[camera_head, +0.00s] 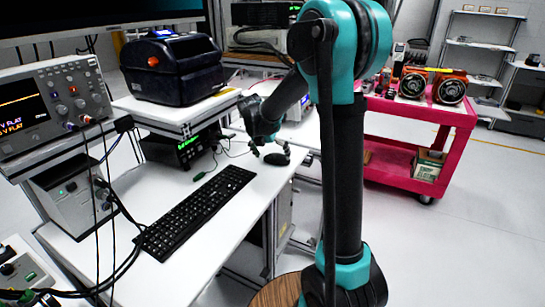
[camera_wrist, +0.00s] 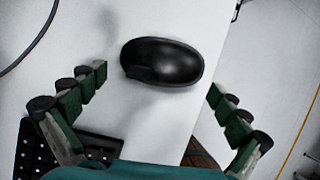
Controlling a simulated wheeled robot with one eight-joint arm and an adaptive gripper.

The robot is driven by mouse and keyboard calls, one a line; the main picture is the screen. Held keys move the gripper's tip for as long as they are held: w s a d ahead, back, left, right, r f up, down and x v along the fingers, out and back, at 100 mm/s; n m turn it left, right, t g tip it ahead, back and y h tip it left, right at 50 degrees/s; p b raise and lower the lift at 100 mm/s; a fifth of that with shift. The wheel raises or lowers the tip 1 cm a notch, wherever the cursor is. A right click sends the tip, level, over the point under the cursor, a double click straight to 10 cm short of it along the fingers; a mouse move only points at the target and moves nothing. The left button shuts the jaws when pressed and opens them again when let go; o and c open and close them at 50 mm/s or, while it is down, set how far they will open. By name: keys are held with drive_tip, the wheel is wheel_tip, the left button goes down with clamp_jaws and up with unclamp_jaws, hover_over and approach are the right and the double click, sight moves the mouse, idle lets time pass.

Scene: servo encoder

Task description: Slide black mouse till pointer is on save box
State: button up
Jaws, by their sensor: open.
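The black mouse (camera_head: 277,159) lies on the white desk near its right edge, beyond the keyboard. In the wrist view the mouse (camera_wrist: 162,62) is a glossy black oval, lying crosswise. My gripper (camera_head: 270,150) is low over the mouse with its fingers spread. In the wrist view my gripper (camera_wrist: 158,82) is open, with one finger on each side of the mouse and a gap on both sides. A monitor (camera_head: 100,18) shows only its lower part at the top left. I cannot see the pointer or the save box.
A black keyboard (camera_head: 195,212) lies on the white desk (camera_head: 225,247), nearer than the mouse. In the wrist view the desk edge runs close to the mouse's right. An oscilloscope (camera_head: 55,103), a dark printer-like device (camera_head: 172,68) and loose cables stand left and behind.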

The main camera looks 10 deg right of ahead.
drive_tip(key=shift+f, duration=0.15)
drive_tip(key=shift+c, duration=0.2)
drive_tip(key=c, duration=1.4)
drive_tip(key=shift+d, duration=0.1)
drive_tip(key=shift+w+d, duration=1.45)
drive_tip(key=shift+d, duration=0.2)
drive_tip(key=shift+w+d, duration=1.45)
drive_tip(key=shift+d, duration=0.2)
drive_tip(key=o, duration=1.3)
drive_tip(key=shift+w, duration=0.1)
drive_tip(key=shift+c, duration=0.2)
